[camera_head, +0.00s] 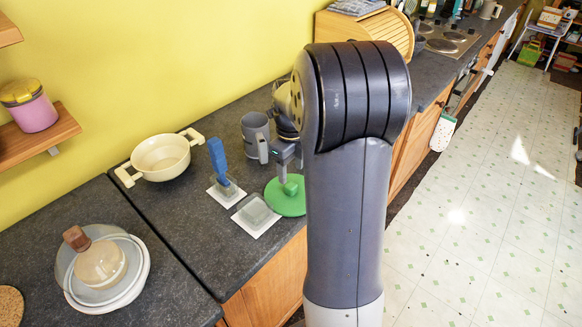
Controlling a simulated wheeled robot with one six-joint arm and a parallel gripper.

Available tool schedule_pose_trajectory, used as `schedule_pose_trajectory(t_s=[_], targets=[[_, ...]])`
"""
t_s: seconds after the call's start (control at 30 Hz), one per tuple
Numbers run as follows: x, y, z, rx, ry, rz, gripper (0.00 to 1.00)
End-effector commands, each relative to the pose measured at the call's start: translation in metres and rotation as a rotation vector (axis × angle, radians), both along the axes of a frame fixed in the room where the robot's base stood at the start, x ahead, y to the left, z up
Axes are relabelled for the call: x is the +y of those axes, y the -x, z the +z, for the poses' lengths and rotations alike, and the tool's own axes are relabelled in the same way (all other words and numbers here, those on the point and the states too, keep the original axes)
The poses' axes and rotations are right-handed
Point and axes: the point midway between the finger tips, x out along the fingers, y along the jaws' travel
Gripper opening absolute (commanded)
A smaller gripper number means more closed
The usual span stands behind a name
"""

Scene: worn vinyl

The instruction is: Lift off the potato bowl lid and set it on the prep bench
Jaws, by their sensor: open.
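A round green lid (283,203) with a green knob (291,188) is near the counter's front edge, just left of my arm. It looks like the lid of the task, but I cannot make out a bowl beneath it. My gripper (285,178) is open and points down at the knob. One grey finger shows beside the knob; I cannot tell whether it touches. My arm hides the area to the right of the lid. The dark speckled counter (185,228) may be the prep bench; I cannot tell which part bears that name.
Left of the lid are a small clear container (256,213) and a blue-handled tool (219,163) on white squares. A grey mug (256,137) stands behind. A cream two-handled pot (160,157) and stacked dishes (141,279) stand farther left. Bare counter lies between.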

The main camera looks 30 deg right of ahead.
Motion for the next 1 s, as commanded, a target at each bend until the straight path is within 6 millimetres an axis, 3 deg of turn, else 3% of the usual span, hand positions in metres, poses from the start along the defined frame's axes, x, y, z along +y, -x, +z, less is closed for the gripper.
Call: schedule_pose_trajectory(t_s=[0.47, 0.87, 1.0], targets=[[0.000, 0.000, 0.021, -0.001, 0.001, 0.000, 0.52], [0.000, 0.000, 0.022, -0.001, 0.001, 0.000, 0.52], [0.000, -0.001, 0.033, -0.004, 0.002, 0.000, 0.52]])
